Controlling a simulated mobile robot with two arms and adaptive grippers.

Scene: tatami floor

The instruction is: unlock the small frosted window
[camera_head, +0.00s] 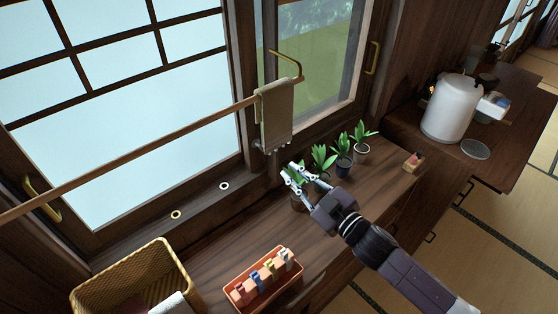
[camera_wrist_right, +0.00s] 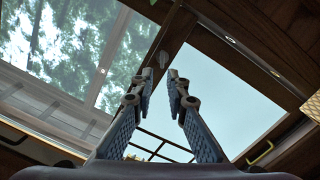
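The pale, frosted-looking window (camera_head: 130,145) fills the left of the head view. It has a dark wood frame and a brass handle (camera_head: 42,198) at its lower left. Its pale pane also shows in the right wrist view (camera_wrist_right: 235,95). A small dim fitting (camera_wrist_right: 163,58) sits on the frame beside the panes; I cannot tell if it is the lock. My right gripper (camera_head: 291,178) is over the sill near the potted plants. In the wrist view its fingertips (camera_wrist_right: 160,78) are apart and empty, pointing up toward the frame. My left gripper is out of view.
A wooden rail (camera_head: 130,150) with a hanging towel (camera_head: 275,112) crosses before the windows. Several potted plants (camera_head: 343,155) stand on the wooden counter (camera_head: 225,255). A wicker basket (camera_head: 125,268) and an orange tray (camera_head: 237,302) occupy its left part. A white pot (camera_head: 452,108) stands farther right.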

